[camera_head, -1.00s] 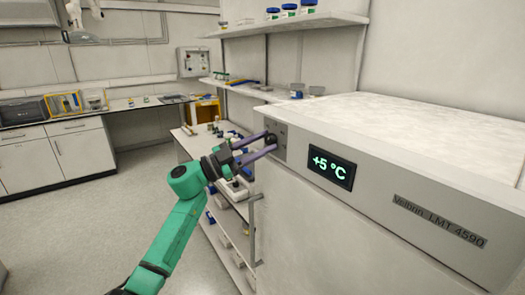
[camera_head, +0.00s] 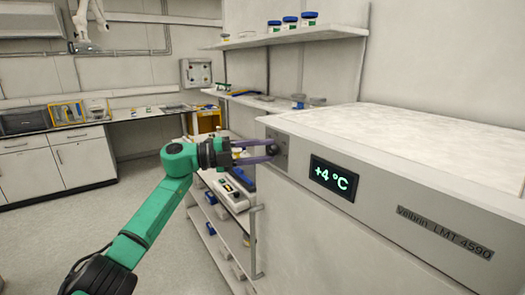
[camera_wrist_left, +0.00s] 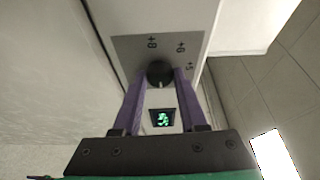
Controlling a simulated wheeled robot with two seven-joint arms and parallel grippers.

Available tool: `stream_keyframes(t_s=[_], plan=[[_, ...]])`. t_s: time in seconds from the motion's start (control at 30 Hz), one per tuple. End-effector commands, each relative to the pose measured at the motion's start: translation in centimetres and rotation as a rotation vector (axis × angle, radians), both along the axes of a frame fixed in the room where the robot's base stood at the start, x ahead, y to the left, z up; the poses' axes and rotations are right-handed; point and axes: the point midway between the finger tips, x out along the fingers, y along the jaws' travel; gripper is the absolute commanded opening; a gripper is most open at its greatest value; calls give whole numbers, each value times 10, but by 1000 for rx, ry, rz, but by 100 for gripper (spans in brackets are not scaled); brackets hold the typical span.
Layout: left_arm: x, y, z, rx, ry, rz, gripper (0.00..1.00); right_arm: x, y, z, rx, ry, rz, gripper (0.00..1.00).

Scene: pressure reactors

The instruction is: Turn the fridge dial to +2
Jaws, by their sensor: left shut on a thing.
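The fridge (camera_head: 320,235) is a large white and grey cabinet at the right of the head view. Its display (camera_head: 334,178) reads +4 °C; in the wrist view the display (camera_wrist_left: 162,119) is small and hard to read. The black round dial (camera_head: 274,149) is on a grey panel at the fridge's left front corner. My left gripper (camera_head: 272,150) reaches it from the left, its purple fingers shut on the dial's sides. In the wrist view the dial (camera_wrist_left: 160,72) sits between the fingertips, with small tilted number marks around it. My right gripper is out of view.
A shelving unit (camera_head: 257,242) with several small items stands just left of the fridge, close under my left arm. A wall shelf (camera_head: 290,38) with jars hangs above. A counter (camera_head: 90,130) runs along the back wall. The floor at left is clear.

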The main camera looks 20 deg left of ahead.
Motion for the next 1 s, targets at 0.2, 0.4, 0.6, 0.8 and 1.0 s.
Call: stream_keyframes(t_s=[0.2,0.4,0.6,0.8,1.0], plan=[[0,0,2,97,-81,0,0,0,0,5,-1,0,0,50],[0,0,2,147,-120,0,0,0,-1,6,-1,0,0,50],[0,0,1,164,-133,0,0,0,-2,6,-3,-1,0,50],[0,0,1,164,-134,-1,0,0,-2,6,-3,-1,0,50],[0,-1,1,164,-134,-1,72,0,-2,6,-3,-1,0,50]])
